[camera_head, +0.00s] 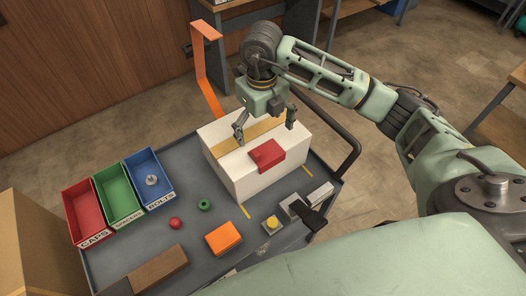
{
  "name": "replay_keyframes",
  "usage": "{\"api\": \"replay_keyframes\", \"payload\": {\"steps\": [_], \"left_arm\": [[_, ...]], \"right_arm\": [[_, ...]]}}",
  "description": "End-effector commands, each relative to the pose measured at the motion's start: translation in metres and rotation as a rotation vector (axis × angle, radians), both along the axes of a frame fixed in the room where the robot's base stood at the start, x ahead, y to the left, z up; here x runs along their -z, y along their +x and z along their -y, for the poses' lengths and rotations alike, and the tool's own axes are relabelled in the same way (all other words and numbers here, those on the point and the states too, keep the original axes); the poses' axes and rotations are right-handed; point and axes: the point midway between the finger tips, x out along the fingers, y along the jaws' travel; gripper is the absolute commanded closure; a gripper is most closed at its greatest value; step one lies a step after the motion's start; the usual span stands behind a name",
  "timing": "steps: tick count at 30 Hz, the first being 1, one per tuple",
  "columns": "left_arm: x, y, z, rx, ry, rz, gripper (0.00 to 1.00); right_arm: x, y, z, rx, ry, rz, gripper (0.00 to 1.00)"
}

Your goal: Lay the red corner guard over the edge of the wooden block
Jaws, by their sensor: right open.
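A red piece that looks like the corner guard (267,153) lies on the top of a large white box (226,170), at its near edge, and bends down over that edge. A brown wooden block (158,268) lies on the cart at the lower left, well apart from the red piece. My right gripper (266,124) is over the top of the white box, just behind the red piece. Its fingers are spread and nothing shows between them. I cannot tell whether a finger touches the box. My left gripper is not in view.
The grey cart (190,217) holds red, green and blue bins (150,178) at left, a red ball (175,223), a green ring (205,204), an orange block (222,238) and a yellow button (272,222). An orange upright (207,72) stands behind the box.

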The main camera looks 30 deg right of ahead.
Motion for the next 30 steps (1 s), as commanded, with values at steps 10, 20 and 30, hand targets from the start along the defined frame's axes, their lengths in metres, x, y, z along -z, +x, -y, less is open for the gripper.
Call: {"api": "replay_keyframes", "payload": {"steps": [10,20,30], "left_arm": [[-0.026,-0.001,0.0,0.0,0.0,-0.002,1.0],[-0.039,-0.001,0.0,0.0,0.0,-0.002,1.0],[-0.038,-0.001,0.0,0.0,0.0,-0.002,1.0]], "right_arm": [[0.036,-0.005,0.005,0.0,0.002,-0.007,0.08],[0.072,-0.005,0.006,-0.004,0.005,-0.002,0.08],[0.073,-0.005,0.006,-0.004,0.005,-0.002,0.21]]}}
